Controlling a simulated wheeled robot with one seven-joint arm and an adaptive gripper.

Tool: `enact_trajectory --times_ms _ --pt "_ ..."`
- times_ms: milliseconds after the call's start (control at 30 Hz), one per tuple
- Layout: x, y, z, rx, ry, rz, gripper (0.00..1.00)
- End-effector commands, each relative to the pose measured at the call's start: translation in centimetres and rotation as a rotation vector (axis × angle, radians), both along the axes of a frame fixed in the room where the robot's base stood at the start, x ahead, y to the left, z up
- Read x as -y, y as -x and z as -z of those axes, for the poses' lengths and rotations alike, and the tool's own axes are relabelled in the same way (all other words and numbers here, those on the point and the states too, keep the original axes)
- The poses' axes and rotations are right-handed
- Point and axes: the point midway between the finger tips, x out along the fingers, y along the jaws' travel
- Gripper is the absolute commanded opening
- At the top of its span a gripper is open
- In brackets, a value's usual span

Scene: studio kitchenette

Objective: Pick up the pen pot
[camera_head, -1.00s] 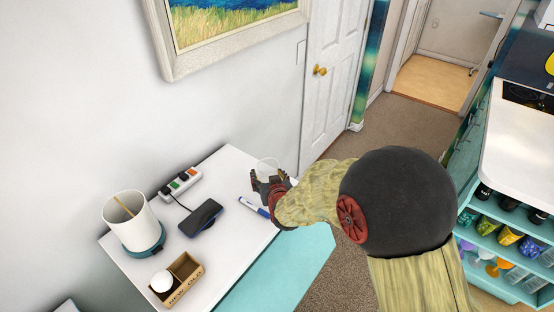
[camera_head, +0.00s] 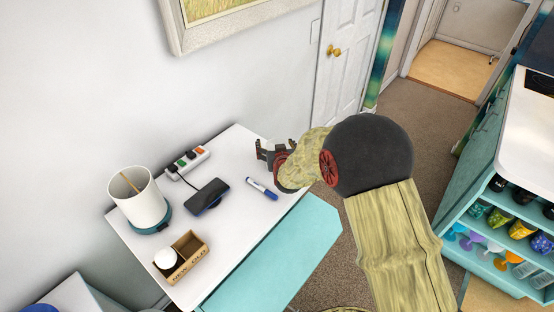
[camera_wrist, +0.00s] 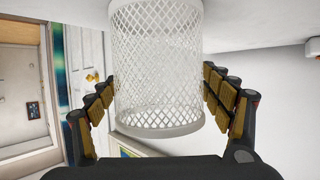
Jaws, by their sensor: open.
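The pen pot (camera_wrist: 160,60), a white mesh cylinder with a solid rim, fills the middle of the wrist view. It lies between the two fingers of my gripper (camera_wrist: 160,78), which are spread on either side of it. The left finger looks close to the mesh; whether either finger touches is unclear. The pot's far end is cut off by the top of the picture. In the head view my gripper (camera_head: 272,149) is at the far right end of the white desk (camera_head: 225,225).
On the desk are a blue-white marker (camera_head: 262,188), a dark phone (camera_head: 208,196), a power strip (camera_head: 187,162), a white cylinder with a teal base (camera_head: 143,205) and a small wooden box (camera_head: 187,259). A wall lies behind. Shelves (camera_head: 492,225) stand right.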

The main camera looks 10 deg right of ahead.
Motion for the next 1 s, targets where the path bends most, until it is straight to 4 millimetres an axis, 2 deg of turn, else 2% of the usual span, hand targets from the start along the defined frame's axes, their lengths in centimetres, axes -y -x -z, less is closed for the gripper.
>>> enact_trajectory --times_ms 167,1000 --pt "0.0 0.02 -0.05 0.0 0.0 0.0 0.79" --pt "0.0 0.04 -0.04 0.0 0.0 0.0 0.31"
